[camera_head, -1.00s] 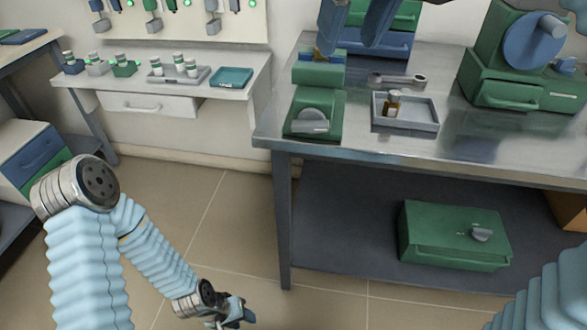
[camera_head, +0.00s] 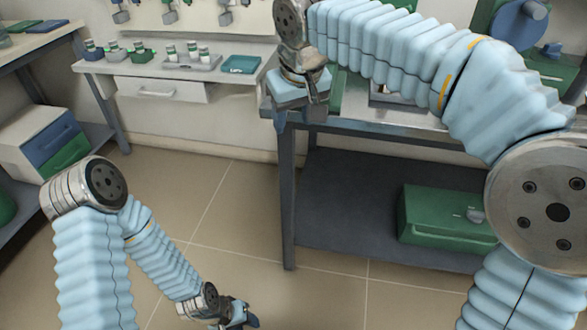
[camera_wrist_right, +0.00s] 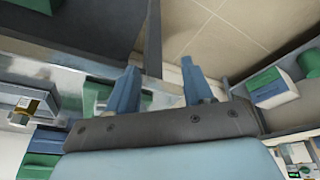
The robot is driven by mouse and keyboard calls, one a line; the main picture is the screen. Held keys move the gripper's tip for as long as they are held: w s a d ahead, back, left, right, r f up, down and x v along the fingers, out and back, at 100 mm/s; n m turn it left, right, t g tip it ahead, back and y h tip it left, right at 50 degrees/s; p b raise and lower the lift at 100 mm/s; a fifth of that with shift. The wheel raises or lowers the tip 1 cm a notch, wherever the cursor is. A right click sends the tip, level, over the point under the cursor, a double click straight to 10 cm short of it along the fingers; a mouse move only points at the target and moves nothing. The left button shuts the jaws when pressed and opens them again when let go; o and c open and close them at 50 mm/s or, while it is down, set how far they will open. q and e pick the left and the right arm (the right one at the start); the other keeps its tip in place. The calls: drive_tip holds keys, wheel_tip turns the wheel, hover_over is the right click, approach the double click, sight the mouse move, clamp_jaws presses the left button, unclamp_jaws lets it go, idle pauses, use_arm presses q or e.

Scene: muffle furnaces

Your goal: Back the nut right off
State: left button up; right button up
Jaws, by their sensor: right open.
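I cannot make out the nut in either view. My right gripper (camera_head: 298,112) hangs at the left front corner of the steel bench (camera_head: 408,133), and its arm covers most of the bench top. In the right wrist view, my right gripper (camera_wrist_right: 157,75) has its two blue fingers apart, with nothing held between them. A green block (camera_wrist_right: 97,96) shows beside and behind the left finger there. My left gripper (camera_head: 235,314) is low over the floor at the bottom of the head view; its finger gap is not clear.
A green box (camera_head: 445,220) stands on the bench's lower shelf. A side table at the back left carries a teal tray (camera_head: 241,64) and a grey rack (camera_head: 188,62) of small bottles. The floor between is clear.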

wheel_tip(320, 180, down, 14)
drive_tip(key=w+g, duration=0.1)
drive_tip(key=w, duration=0.1)
drive_tip(key=shift+w+f+b, duration=0.2)
drive_tip(key=shift+f+b, duration=0.05)
drive_tip(key=shift+b, duration=0.2)
